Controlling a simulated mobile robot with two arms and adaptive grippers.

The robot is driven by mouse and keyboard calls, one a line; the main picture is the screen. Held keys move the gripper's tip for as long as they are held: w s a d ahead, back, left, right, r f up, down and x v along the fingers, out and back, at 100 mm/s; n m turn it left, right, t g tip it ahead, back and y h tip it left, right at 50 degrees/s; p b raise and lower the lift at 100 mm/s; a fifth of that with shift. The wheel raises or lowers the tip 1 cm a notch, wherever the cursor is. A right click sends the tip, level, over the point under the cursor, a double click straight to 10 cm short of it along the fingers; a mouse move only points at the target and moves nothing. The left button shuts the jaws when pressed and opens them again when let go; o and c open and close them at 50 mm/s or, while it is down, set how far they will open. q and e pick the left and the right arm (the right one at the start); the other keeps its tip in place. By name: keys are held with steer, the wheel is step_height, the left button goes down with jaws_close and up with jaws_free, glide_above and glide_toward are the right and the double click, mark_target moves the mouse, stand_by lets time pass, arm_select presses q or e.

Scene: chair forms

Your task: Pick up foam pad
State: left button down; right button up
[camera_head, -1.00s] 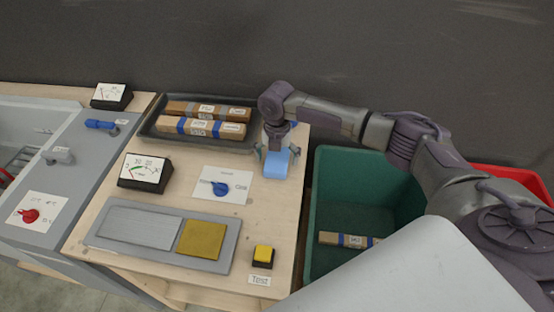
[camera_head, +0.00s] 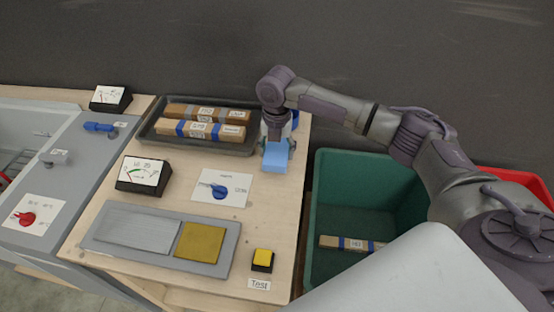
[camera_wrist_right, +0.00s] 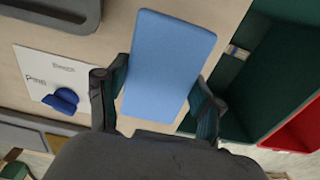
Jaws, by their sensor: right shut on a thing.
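The foam pad is a light blue block (camera_head: 275,160) at the right edge of the wooden bench, below the black tray's right end in the head view. My right gripper (camera_head: 278,146) is shut on it, with one finger on each side. In the right wrist view the pad (camera_wrist_right: 170,58) fills the space between the dark fingers of my right gripper (camera_wrist_right: 156,100) and extends beyond them. I cannot tell whether the pad touches the bench. My left gripper is not in view.
A black tray (camera_head: 150,136) holds wrapped bars. A card with a blue knob (camera_head: 220,190), a meter (camera_head: 143,174) and a yellow button (camera_head: 263,258) are on the bench (camera_head: 272,212). A green bin (camera_head: 332,215) stands right, with a red bin (camera_head: 520,180) beyond it.

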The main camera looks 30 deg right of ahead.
steer(key=s+a+r+b, duration=0.1)
steer(key=s+a+r, duration=0.3)
steer(key=s+r, duration=0.3)
steer(key=s, duration=0.4)
steer(key=shift+o, duration=1)
steer(key=c, duration=0.4)
